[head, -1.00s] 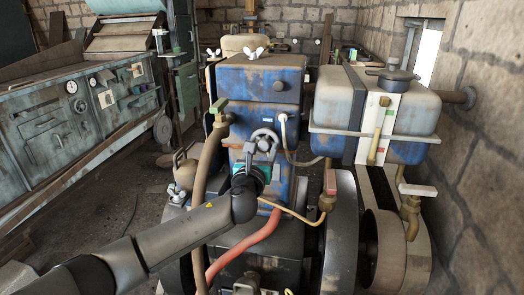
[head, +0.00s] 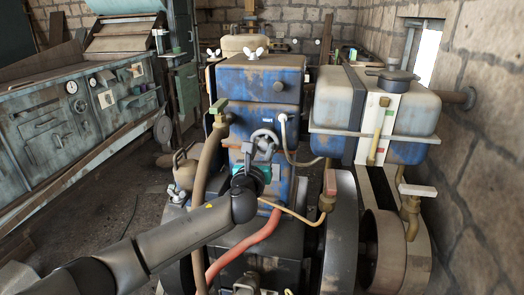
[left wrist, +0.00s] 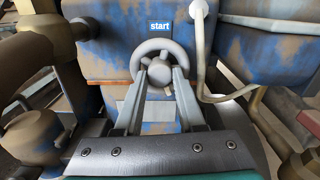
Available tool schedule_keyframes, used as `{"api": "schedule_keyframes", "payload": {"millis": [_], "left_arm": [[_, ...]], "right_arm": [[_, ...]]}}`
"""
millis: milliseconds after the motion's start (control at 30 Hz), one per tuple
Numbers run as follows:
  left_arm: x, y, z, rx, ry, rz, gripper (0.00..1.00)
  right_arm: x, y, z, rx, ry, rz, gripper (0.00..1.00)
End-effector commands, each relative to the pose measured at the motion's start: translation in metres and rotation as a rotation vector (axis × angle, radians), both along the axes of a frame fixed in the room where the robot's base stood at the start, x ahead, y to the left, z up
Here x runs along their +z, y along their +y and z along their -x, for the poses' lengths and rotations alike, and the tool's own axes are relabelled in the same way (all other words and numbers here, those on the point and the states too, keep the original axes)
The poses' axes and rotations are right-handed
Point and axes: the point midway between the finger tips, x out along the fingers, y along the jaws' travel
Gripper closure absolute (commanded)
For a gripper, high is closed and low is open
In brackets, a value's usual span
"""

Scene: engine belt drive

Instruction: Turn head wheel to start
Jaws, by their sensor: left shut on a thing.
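The head wheel (head: 264,135) is a small grey handwheel on the front of the blue engine block (head: 262,85). In the left wrist view the wheel (left wrist: 160,47) shows a round rim and a hub with knobs, below a blue "start" label (left wrist: 160,27). My left gripper (head: 262,150) reaches it from the front, and its two fingers also show in the left wrist view (left wrist: 161,72), one on each side of the hub. It is shut on the wheel. The exact contact at the fingertips is partly hidden. My right gripper is not in view.
A blue and cream tank (head: 345,110) stands right of the engine. A large belt wheel (head: 340,235) is below it. A red hose (head: 245,248) and a brown hose (head: 205,165) run close to my left arm.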

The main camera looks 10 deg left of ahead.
Motion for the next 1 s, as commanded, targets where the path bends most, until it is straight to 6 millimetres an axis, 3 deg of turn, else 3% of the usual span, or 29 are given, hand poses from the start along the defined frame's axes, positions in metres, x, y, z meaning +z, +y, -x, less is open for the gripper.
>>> {"api": "schedule_keyframes", "payload": {"millis": [267,1000], "left_arm": [[-0.0008,-0.0004,0.0001,0.001,0.001,0.182,1.00],[-0.0005,-0.0014,0.0002,0.002,-0.001,0.885,1.00]], "right_arm": [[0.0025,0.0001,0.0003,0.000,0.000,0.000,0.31],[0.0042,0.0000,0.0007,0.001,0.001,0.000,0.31]]}}
